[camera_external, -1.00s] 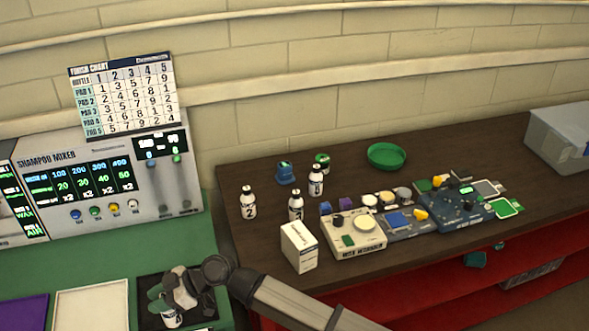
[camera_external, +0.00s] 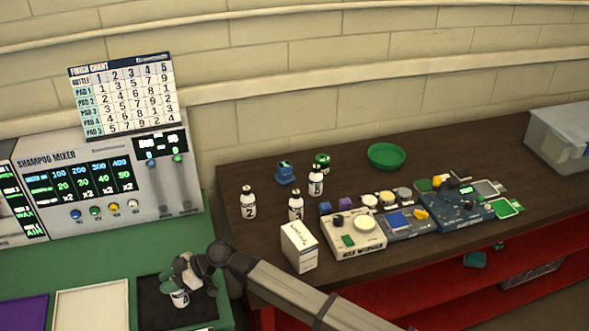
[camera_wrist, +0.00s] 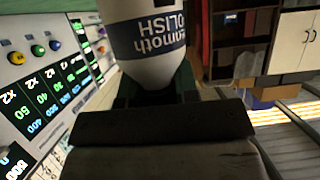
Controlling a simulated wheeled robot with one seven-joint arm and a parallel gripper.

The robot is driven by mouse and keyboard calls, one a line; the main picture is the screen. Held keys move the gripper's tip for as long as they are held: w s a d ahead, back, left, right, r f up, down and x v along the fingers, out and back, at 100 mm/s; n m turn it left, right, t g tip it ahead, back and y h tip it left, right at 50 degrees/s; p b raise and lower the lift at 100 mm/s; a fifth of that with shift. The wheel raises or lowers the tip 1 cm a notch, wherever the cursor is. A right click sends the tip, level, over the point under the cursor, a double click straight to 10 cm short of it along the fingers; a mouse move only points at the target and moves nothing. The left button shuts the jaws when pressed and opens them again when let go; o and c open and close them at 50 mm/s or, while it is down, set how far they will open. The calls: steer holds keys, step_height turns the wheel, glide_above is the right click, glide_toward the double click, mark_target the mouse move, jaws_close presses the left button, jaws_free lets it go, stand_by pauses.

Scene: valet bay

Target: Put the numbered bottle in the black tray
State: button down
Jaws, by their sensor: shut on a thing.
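My gripper (camera_external: 178,284) is shut on a white numbered bottle (camera_external: 180,298) over the black tray (camera_external: 152,312) on the green counter. The bottle's number looks like a 4 but is small. The bottle leans a little, and I cannot tell whether its base touches the tray. In the wrist view the bottle (camera_wrist: 152,42) fills the top middle, with a dark label band reading "smooth polish". My gripper hides its upper part in the external view.
A white pad (camera_external: 92,308) and a purple pad (camera_external: 22,313) lie left of the tray. The shampoo mixer (camera_external: 90,185) stands behind. On the dark table are a bottle marked 2 (camera_external: 248,205), two more bottles (camera_external: 296,207) (camera_external: 316,182) and a white box (camera_external: 299,248).

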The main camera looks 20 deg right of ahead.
steer(key=shift+f, duration=1.4)
steer(key=c, duration=0.9)
jaws_free()
steer(key=shift+f, duration=0.1)
steer(key=shift+o, duration=0.2)
steer(key=shift+d+r, duration=0.2)
steer(key=shift+d, duration=0.05)
steer(key=v, duration=0.7)
